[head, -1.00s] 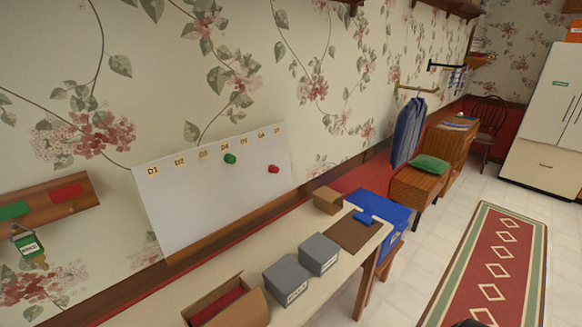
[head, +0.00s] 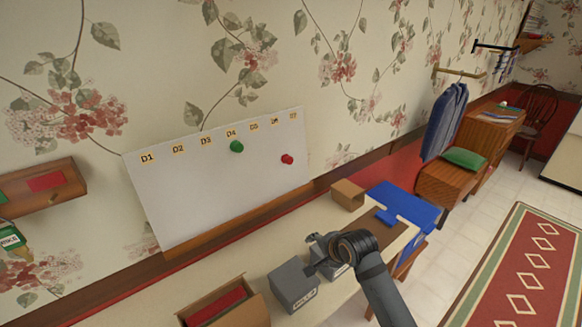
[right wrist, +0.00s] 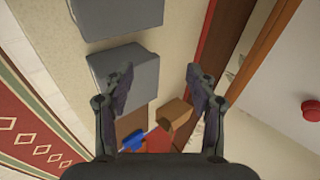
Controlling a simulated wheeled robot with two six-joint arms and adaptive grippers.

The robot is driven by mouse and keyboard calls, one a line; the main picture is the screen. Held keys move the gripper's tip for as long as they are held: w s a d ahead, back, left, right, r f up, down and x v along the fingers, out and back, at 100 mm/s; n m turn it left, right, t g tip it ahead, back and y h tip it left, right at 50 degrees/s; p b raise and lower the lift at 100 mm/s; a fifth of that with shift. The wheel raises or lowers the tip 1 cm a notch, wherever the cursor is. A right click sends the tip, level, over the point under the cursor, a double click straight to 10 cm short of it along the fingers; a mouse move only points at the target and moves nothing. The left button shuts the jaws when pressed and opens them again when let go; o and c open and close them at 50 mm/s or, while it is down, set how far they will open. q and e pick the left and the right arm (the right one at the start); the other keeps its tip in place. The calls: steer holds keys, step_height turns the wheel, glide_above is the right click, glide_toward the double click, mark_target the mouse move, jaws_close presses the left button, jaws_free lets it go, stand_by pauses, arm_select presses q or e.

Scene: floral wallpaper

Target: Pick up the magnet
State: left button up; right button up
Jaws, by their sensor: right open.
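A green round magnet (head: 237,147) and a red round magnet (head: 287,159) sit on the white board (head: 215,195), below its row of labels D1 to D7. The red magnet also shows at the right edge of the right wrist view (right wrist: 311,108). My right gripper (head: 313,256) is open and empty, in front of and below the board, over the grey boxes in the head view. In the right wrist view its two fingers (right wrist: 155,80) stand wide apart, with the red magnet well to their right. My left gripper is not in view.
On the bench below the board stand grey boxes (head: 292,285), a small brown box (head: 347,194) and an open cardboard box with red inside (head: 242,312). A blue bin (head: 410,205) is at the bench's far end. A wooden shelf (head: 40,187) hangs left.

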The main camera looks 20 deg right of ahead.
steer(key=w+d+r+m+t+y, duration=0.2)
steer(key=w+r+m+t, duration=0.1)
steer(key=w+r+m, duration=1)
steer(key=m+t, duration=0.1)
steer(key=m, duration=0.2)
glide_toward(290, 159)
steer(key=p+x, duration=0.1)
steer(key=x, duration=0.4)
steer(key=shift+d+f, duration=0.15)
steer(key=shift+f, duration=0.05)
steer(key=p+x, duration=0.1)
steer(key=x, duration=0.1)
steer(key=p+x, duration=0.1)
steer(key=x, duration=0.1)
steer(key=shift+w+a, duration=0.3)
steer(key=shift+w, duration=0.05)
steer(key=shift+w+f, duration=0.15)
steer(key=shift+c, duration=0.9)
steer(key=c, duration=0.8)
